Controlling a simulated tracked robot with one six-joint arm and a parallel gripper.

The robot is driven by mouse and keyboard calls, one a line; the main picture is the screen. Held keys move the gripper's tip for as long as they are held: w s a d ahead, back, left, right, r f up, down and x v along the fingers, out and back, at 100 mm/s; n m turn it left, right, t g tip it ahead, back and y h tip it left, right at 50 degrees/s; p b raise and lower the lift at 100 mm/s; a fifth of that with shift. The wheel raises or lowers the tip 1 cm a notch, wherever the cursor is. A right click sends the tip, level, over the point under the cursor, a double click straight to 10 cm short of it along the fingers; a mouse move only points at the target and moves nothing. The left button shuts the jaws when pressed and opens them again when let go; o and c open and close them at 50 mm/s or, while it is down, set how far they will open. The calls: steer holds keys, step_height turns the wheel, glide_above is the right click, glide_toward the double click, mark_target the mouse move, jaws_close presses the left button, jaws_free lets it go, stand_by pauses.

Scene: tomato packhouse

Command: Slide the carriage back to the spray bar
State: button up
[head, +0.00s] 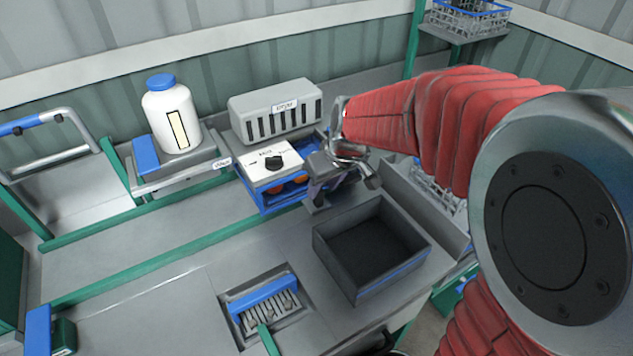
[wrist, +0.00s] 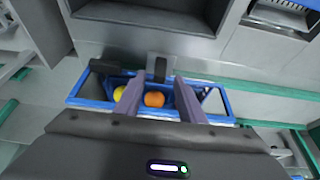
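The blue-framed carriage (head: 262,201) stands on the bench in front of the grey dryer box (head: 277,112), with red-orange fruit inside, partly under a white panel with a black knob (head: 268,163). The wrist view shows the blue frame (wrist: 88,99) with a yellow and an orange fruit. My gripper (head: 318,186) is at the carriage's right end. In the wrist view my gripper (wrist: 156,84) has its two fingers apart, over the carriage. A small dark upright tab (wrist: 160,67) lies just beyond the fingertips; contact is unclear. A silver bar frame (head: 55,117), possibly the spray bar, stands at far left.
Green rails (head: 165,262) run along the bench. A white blue-capped jug (head: 172,115) stands on a small stand left of the carriage. A dark bin (head: 348,284) sits close in front of my gripper. The bench between rails at left is clear.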

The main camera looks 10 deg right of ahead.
mark_target(320, 192)
steer(key=shift+x, duration=2.6)
steer(key=shift+c, duration=0.2)
jaws_close()
